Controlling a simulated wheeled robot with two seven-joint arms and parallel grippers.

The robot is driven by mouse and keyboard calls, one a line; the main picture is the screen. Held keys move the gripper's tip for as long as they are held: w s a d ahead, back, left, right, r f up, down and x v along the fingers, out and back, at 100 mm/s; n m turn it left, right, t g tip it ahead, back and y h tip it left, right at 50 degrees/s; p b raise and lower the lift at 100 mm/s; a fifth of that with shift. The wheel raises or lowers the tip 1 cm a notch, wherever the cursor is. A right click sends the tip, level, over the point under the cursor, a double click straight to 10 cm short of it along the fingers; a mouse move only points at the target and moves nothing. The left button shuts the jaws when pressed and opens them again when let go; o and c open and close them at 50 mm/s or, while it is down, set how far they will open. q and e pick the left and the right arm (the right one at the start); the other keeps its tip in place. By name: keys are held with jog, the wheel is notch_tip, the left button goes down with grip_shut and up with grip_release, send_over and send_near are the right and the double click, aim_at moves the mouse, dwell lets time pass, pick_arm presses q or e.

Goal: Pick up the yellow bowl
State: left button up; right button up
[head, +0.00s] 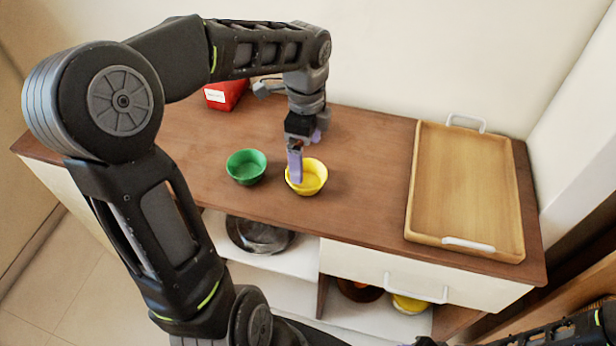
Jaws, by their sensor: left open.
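The yellow bowl (313,181) stands upright on the brown counter, near the middle of the head view. My left gripper (297,172) points down at the bowl, with a purple finger in front of its left part. The gripper is open; the finger overlaps the bowl's left rim, and I cannot tell whether it touches. The other finger is mostly hidden behind the gripper body. My right gripper does not show clearly; only part of a dark arm is at the lower right corner.
A green bowl (246,167) stands close on the left of the yellow bowl. A red box (226,95) is at the back, partly behind my left arm. A wooden tray (465,190) with white handles lies on the right. Shelves below the counter (360,146) hold a pan (258,236) and other dishes.

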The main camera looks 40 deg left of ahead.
aim_at(307, 183)
pick_arm(q)
jog(key=shift+f, duration=1.05)
jog(key=shift+f+p, duration=0.45)
jog(key=shift+f, duration=2.2)
jog(key=c, duration=1.2)
